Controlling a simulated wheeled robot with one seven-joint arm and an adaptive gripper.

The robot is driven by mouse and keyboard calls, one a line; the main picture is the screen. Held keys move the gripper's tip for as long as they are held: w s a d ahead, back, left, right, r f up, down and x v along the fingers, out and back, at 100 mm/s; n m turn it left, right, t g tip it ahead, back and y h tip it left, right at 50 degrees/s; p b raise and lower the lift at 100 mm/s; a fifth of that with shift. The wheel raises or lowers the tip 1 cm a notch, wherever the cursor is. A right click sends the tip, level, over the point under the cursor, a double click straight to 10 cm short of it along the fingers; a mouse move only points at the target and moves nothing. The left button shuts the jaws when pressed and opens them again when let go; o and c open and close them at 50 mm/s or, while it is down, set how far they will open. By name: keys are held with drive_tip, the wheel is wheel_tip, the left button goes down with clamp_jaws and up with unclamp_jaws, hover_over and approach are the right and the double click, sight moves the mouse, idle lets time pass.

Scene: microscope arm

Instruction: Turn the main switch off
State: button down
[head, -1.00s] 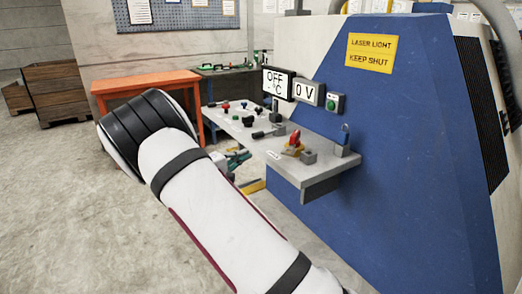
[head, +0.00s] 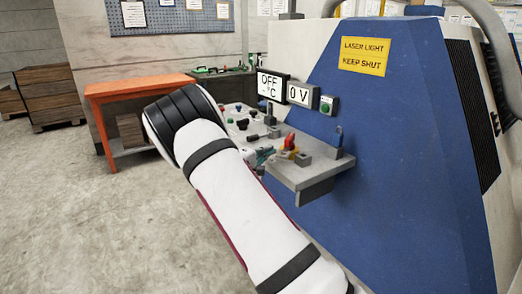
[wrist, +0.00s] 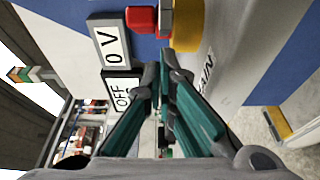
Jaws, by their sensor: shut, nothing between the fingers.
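The main switch has a red handle (head: 289,142) and a yellow base, on the grey shelf of the blue cabinet. In the head view my gripper (head: 264,157) shows partly, left of the switch, behind my arm.
Displays read "OFF °C" (head: 272,85) and "0 V" (head: 301,93). A green button box (head: 328,104) is beside them. Grey blocks and a blue-topped lever (head: 338,140) stand near the switch on the shelf (head: 300,176). An orange table (head: 135,88) stands behind.

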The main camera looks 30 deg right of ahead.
sight(287, 157)
idle(0.4)
drive_tip(key=s+n+t+p, duration=0.1)
drive_tip(key=t+p, duration=0.1)
drive_tip(key=p, duration=0.1)
drive_tip(key=shift+s+r+n+y, duration=0.1)
drive_tip(key=shift+s+n+y, duration=0.2)
drive_tip(key=shift+y, duration=0.1)
drive_tip(key=shift+t, duration=0.3)
drive_tip(key=shift+s+n+t+y+p, duration=0.25)
drive_tip(key=shift+n+t+y+p, duration=0.25)
drive_tip(key=shift+p, duration=0.2)
drive_tip(key=shift+s+d+n+t+p, duration=0.15)
drive_tip(key=shift+s+n+t+p, duration=0.2)
drive_tip(key=shift+p, duration=0.25)
drive_tip(key=s+p, duration=0.1)
drive_tip(key=p, duration=0.1)
drive_tip(key=s+d+p, duration=0.1)
drive_tip(key=p, duration=0.1)
drive_tip(key=shift+s, duration=0.35)
drive_tip(key=shift+s+d+p, duration=0.5)
drive_tip(key=shift+s+p, duration=0.2)
drive_tip(key=shift+p, duration=0.25)
drive_tip(key=shift+s+d+p, duration=0.35)
drive_tip(key=shift+d+p, duration=0.05)
drive_tip(key=shift+p, duration=0.2)
drive_tip(key=shift+d, duration=0.1)
